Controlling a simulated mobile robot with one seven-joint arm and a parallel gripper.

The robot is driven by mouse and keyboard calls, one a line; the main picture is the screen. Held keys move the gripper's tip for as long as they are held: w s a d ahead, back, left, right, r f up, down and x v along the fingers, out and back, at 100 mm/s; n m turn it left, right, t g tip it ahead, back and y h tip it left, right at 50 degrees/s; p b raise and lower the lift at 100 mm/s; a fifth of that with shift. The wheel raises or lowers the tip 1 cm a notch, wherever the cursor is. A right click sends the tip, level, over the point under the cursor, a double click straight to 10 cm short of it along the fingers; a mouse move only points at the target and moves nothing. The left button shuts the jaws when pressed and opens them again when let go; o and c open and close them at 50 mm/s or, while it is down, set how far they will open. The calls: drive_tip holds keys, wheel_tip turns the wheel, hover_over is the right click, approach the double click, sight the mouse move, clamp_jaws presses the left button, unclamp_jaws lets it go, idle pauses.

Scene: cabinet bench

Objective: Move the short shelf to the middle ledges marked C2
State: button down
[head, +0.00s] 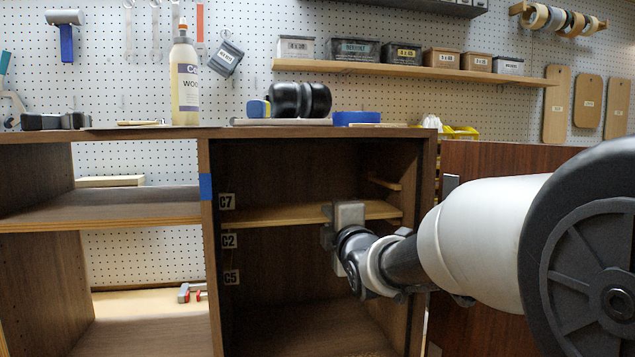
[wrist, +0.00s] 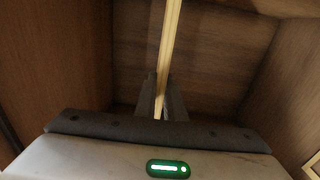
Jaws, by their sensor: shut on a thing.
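The short shelf (head: 285,213) is a light wooden board inside the right cabinet bay, roughly level. Its left end lies between the C7 label (head: 227,201) and the C2 label (head: 228,241). My gripper (head: 347,213) is shut on the shelf's front edge, right of its middle. In the wrist view the shelf edge (wrist: 170,45) runs as a pale strip between the two fingers (wrist: 160,98). A ledge (head: 385,183) shows on the bay's right wall, above the shelf. The C2 ledges are not clearly visible. I cannot tell whether the shelf rests on any ledge.
The C5 label (head: 231,278) is lower on the left wall. The space below the shelf looks empty. A divider (head: 207,250) separates the left bay, which has its own shelf (head: 110,205). A bottle (head: 185,85) and tools stand on the cabinet top.

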drive_tip(key=shift+f+b, duration=0.35)
drive_tip(key=shift+f, duration=0.2)
idle(0.5)
drive_tip(key=c, duration=1.4)
unclamp_jaws()
drive_tip(key=shift+f, duration=0.15)
drive_tip(key=shift+c, duration=0.2)
drive_tip(key=v, duration=1.2)
drive_tip(key=shift+r+b, duration=0.2)
drive_tip(key=shift+b, duration=0.1)
